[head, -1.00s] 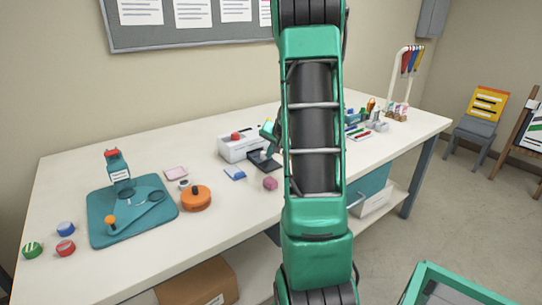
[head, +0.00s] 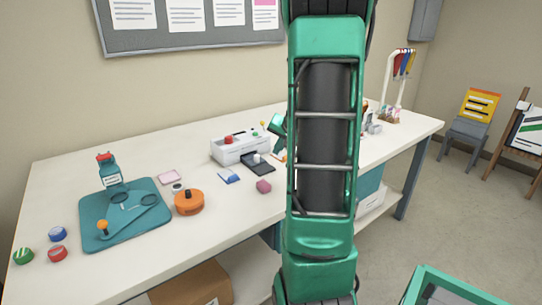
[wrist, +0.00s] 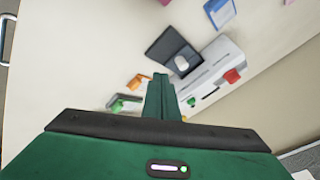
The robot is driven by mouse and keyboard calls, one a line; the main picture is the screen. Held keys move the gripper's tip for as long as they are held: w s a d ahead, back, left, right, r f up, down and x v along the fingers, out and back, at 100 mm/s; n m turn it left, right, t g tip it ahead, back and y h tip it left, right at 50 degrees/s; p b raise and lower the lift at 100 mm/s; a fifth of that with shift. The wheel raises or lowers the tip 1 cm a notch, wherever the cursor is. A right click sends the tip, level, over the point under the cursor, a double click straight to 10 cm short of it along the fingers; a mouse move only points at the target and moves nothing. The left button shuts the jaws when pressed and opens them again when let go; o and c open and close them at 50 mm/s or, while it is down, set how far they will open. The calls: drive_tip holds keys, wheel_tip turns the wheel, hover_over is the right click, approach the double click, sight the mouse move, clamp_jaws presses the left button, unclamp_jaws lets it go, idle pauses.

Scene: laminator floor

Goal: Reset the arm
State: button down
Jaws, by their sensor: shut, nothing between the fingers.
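My gripper (wrist: 160,82) points down over the white table in the wrist view, its green fingers together and nothing between them. In the head view my green arm stands upright across the middle and hides part of the table. The gripper itself is mostly hidden there. A white laminator (head: 240,147) with a red knob stands at the back of the table, left of my arm. It also shows in the wrist view (wrist: 215,65), right of the fingers. A dark tray (head: 258,164) bearing a small white piece lies at the laminator's front.
A teal mat (head: 150,232) with a bottle, an orange round container (head: 189,203) and several tape rolls lie on the left. A green-rimmed bin (head: 445,283) stands lower right.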

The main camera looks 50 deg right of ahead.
drive_tip(key=shift+v, duration=1.35)
drive_tip(key=shift+a, duration=0.1)
drive_tip(key=s+a+n+g+y, duration=0.1)
drive_tip(key=s+a+n+g, duration=0.2)
drive_tip(key=s+a, duration=0.8)
drive_tip(key=s+a+f+n+g+y, duration=0.1)
drive_tip(key=s+a+n+g+y, duration=0.1)
drive_tip(key=s+a, duration=0.9)
drive_tip(key=a+n+g, duration=0.1)
drive_tip(key=a+n, duration=0.1)
drive_tip(key=a, duration=0.4)
drive_tip(key=shift+a+n+g, duration=0.25)
drive_tip(key=shift+n+g, duration=0.05)
drive_tip(key=shift+g, duration=0.1)
drive_tip(key=shift+s, duration=0.1)
